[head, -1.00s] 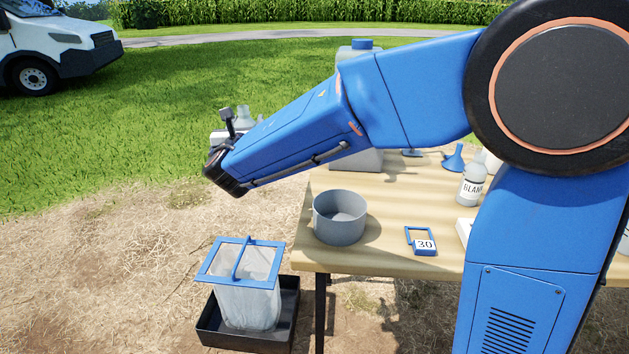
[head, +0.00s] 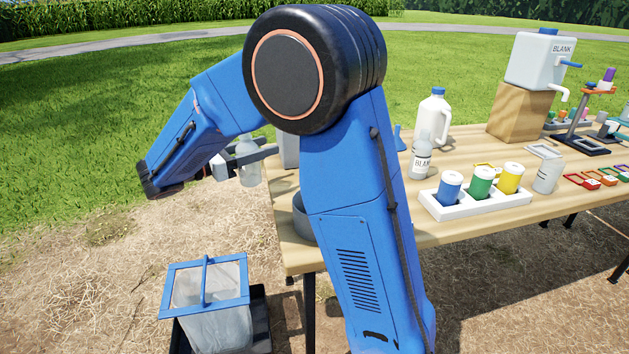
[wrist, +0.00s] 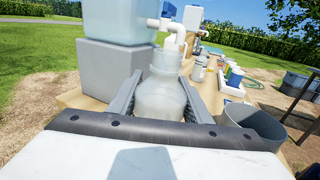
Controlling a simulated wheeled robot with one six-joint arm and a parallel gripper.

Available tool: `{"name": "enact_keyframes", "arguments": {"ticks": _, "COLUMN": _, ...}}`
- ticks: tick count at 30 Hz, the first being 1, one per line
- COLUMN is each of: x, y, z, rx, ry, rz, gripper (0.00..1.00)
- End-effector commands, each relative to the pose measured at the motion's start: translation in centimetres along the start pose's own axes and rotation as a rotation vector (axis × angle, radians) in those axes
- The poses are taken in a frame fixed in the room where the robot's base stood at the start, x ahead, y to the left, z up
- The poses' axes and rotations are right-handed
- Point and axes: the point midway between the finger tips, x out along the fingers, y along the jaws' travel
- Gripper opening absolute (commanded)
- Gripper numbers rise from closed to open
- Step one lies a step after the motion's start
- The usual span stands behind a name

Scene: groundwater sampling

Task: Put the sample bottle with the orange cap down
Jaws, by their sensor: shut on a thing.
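My gripper (head: 243,163) is shut on a clear, translucent bottle (head: 247,172), held upright in the air off the left end of the table. In the wrist view the bottle (wrist: 158,98) stands between the two grey fingers, with its narrow neck upward. No orange cap shows on it, and its contents are hard to make out. A white tap spout (wrist: 170,27) from a pale blue tank shows just above and behind the bottle's neck; I cannot tell how far apart they are.
A grey round pot (head: 301,218) stands on the table's near left corner, partly behind my arm; it shows right of the gripper in the wrist view (wrist: 256,122). A white rack (head: 490,207) holds coloured containers.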

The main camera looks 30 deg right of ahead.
Motion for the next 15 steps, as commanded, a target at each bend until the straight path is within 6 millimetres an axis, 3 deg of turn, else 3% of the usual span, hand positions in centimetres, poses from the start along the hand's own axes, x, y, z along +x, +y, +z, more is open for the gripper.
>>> {"name": "enact_keyframes", "arguments": {"ticks": 3, "x": 0.6, "y": -1.6, "z": -0.3, "rx": 0.001, "ry": 0.000, "rz": -0.092, "gripper": 0.20}}
{"name": "enact_keyframes", "arguments": {"ticks": 8, "x": 2.1, "y": -2.4, "z": -0.3, "rx": 0.001, "ry": 0.000, "rz": -0.129, "gripper": 0.20}}
{"name": "enact_keyframes", "arguments": {"ticks": 15, "x": 7.2, "y": -3.0, "z": -0.3, "rx": 0.002, "ry": 0.001, "rz": -0.128, "gripper": 0.20}}
